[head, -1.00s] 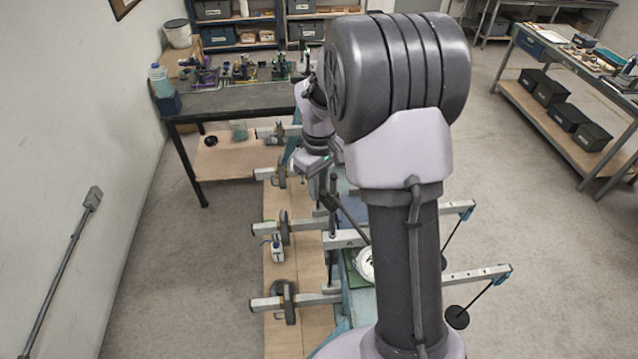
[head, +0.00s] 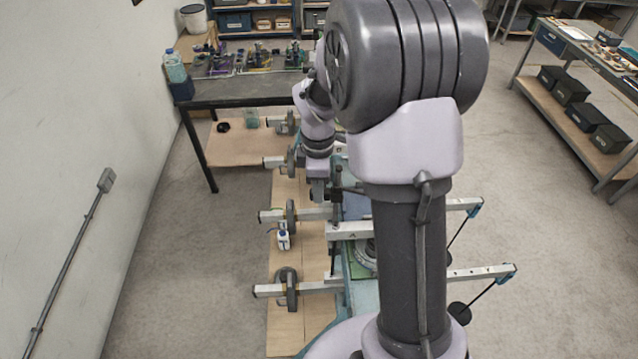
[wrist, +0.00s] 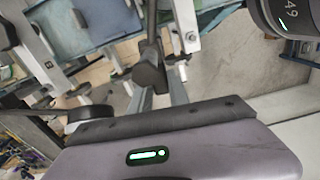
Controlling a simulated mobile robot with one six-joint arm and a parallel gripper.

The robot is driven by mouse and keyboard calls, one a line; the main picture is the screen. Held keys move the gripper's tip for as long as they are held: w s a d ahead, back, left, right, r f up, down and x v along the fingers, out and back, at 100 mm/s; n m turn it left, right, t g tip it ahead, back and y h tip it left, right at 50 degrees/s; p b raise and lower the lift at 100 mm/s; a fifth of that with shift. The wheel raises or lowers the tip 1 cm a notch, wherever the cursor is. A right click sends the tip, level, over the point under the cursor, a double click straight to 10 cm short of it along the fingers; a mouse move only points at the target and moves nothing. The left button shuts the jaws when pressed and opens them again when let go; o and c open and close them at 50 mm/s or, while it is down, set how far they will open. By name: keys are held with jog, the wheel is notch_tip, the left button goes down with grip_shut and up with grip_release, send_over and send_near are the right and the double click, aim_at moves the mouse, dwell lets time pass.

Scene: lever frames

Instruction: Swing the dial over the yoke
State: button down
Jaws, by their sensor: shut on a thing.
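A round pale dial-like part (head: 366,254) sits on a green and teal base, largely hidden behind my arm column. My gripper (head: 322,191) points down beside a dark upright post, left of my column. It is shut on a dark handle (wrist: 149,73), though the exact contact is hard to see. The handle also shows small in the head view (head: 337,186). A pale horizontal beam (head: 345,231) lies just below my gripper in the picture. I cannot tell which part is the yoke.
Several pale beams with grey round weights (head: 291,216) stick out left over a wooden board (head: 285,327). A small white bottle (head: 283,237) stands there. A dark workbench (head: 240,90) stands behind.

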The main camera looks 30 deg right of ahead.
jog(key=shift+s+n, duration=0.15)
jog(key=shift+n, duration=0.25)
dwell(0.3)
jog(key=c, duration=1.2)
grip_release()
jog(key=shift+a, duration=0.1)
jog(key=shift+c, duration=0.2)
notch_tip(320, 180, up, 18)
jog(key=shift+f, duration=0.25)
